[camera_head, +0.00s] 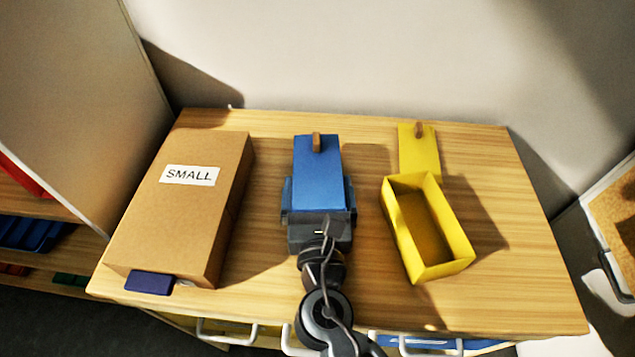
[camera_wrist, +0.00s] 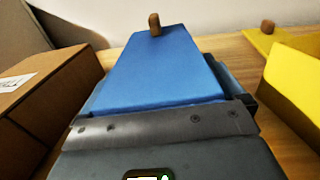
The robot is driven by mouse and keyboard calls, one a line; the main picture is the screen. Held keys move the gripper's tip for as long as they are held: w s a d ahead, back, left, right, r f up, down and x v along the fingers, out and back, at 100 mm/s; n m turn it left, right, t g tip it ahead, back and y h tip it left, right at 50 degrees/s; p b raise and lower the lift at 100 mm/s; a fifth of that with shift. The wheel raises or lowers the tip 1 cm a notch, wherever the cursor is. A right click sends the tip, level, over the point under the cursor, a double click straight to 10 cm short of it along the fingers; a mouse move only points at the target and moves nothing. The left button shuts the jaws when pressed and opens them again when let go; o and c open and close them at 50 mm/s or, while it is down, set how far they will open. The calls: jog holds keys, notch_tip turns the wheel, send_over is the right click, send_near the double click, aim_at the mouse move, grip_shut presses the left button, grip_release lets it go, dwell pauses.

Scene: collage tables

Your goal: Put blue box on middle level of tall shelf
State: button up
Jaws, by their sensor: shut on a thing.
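The blue box (camera_head: 317,175) is on the wooden table top, between a brown carton and a yellow box. It has a small brown knob at its far end and also fills the middle of the wrist view (camera_wrist: 165,70). My gripper (camera_head: 318,200) reaches it from the near side and is shut on it, with a finger on each side. I cannot tell whether the box rests on the table or is slightly lifted. Part of a shelf (camera_head: 40,205) shows at the left edge of the head view; whether it is the tall shelf, and its middle level, cannot be told.
The brown carton (camera_head: 200,225) labelled SMALL stands left of the blue box. The open yellow box (camera_head: 455,232) stands right, its yellow lid (camera_head: 419,150) behind it. A dark blue item (camera_head: 149,283) is at the table's (camera_head: 500,290) front left edge. A wall is behind.

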aim_at(318, 183)
jog(key=shift+c, duration=1.3)
jog(key=shift+r+p, duration=0.4)
jog(key=shift+r, duration=1.75)
jog(key=d+r+p, duration=0.1)
jog(key=d+r, duration=0.1)
jog(key=d, duration=0.2)
jog(key=d+r+p, duration=0.1)
jog(key=d+r, duration=0.1)
jog(key=d, duration=0.1)
jog(key=w+d+r+p, duration=0.1)
jog(key=d+r+p, duration=0.1)
jog(key=d, duration=0.2)
jog(key=shift+d+r, duration=0.3)
jog(key=shift+r, duration=0.05)
